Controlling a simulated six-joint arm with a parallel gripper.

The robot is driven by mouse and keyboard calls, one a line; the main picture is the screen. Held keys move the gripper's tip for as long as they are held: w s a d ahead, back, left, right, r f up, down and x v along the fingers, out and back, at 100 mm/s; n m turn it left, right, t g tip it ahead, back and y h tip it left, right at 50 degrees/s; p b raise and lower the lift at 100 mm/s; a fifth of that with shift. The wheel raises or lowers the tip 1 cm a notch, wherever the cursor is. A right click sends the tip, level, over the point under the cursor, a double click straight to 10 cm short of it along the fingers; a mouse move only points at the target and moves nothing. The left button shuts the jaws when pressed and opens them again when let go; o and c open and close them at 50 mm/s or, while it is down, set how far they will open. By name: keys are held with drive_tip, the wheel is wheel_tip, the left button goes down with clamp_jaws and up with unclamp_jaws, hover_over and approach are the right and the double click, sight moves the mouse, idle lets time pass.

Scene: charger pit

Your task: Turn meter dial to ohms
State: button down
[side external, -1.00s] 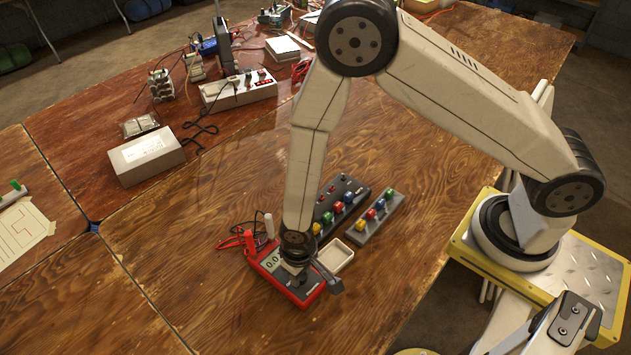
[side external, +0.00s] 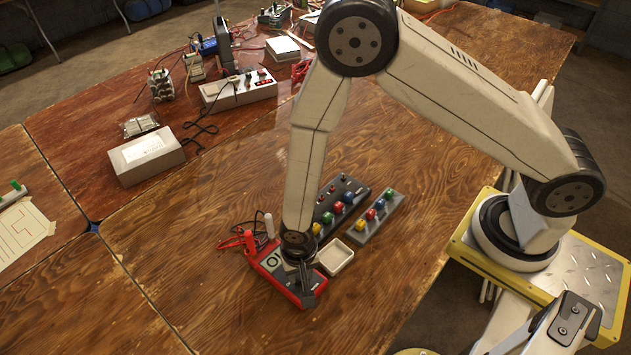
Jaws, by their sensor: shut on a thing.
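The red meter (side external: 269,269) lies on the wooden table, with its grey display (side external: 273,260) showing dark characters that look like "OL". Its dial is hidden under my gripper (side external: 300,284). My gripper points down over the lower middle of the meter and is shut on the dial; the fingertips themselves are mostly hidden by the wrist. Red and black probe leads (side external: 246,240) lie at the meter's upper left end.
A small white tray (side external: 348,247) sits just right of the meter. Behind it are a dark panel (side external: 357,186) and a grey strip (side external: 391,220) with coloured knobs. A white box (side external: 146,158) stands at the left. The table's front left is clear.

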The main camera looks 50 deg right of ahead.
drive_tip(key=shift+c, duration=1.8)
unclamp_jaws()
drive_tip(key=shift+r, duration=0.1)
drive_tip(key=shift+r, duration=3.8)
drive_tip(key=shift+w+d+r, duration=0.2)
drive_tip(key=shift+d+r, duration=0.2)
drive_tip(key=shift+r, duration=0.05)
drive_tip(key=s+d+r+n+t, duration=0.1)
drive_tip(key=d+r+n, duration=0.5)
drive_tip(key=d+r, duration=0.8)
drive_tip(key=d+t, duration=0.1)
drive_tip(key=d, duration=0.2)
drive_tip(key=shift+s+d+t, duration=0.3)
drive_tip(key=shift+s+d, duration=0.1)
